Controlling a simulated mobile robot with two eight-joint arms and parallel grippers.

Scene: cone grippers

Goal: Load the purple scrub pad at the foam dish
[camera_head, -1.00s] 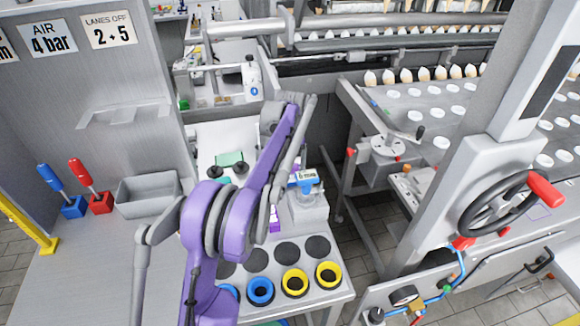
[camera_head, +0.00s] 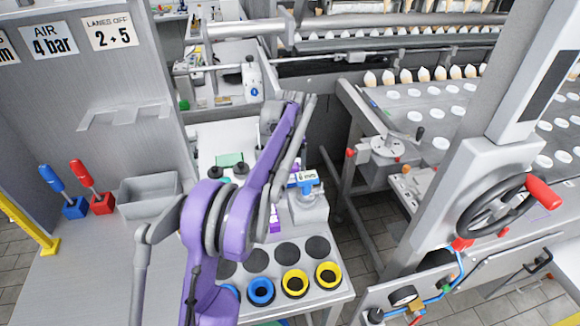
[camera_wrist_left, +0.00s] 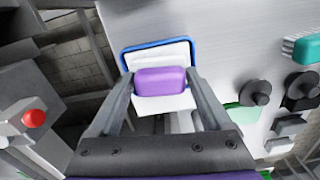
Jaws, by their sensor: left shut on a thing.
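The purple scrub pad (camera_wrist_left: 160,82) is held between the two fingers of my left gripper (camera_wrist_left: 161,84) in the left wrist view. A white dish with a blue rim (camera_wrist_left: 152,56), which looks like the foam dish, lies behind and beneath the pad in that view. The pad covers the dish's middle, and I cannot tell whether they touch. In the head view my purple and grey left arm reaches over the small table, and its forearm hides most of the gripper and the pad. My right gripper is in neither view.
A grey block with a blue-and-white labelled top (camera_head: 310,208) stands right of my forearm. Blue and yellow ring holders (camera_head: 294,282) line the small table's front. A grey bin (camera_head: 148,192) and red and blue levers (camera_head: 90,185) stand left. A teal brush (camera_wrist_left: 303,49) lies right in the wrist view.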

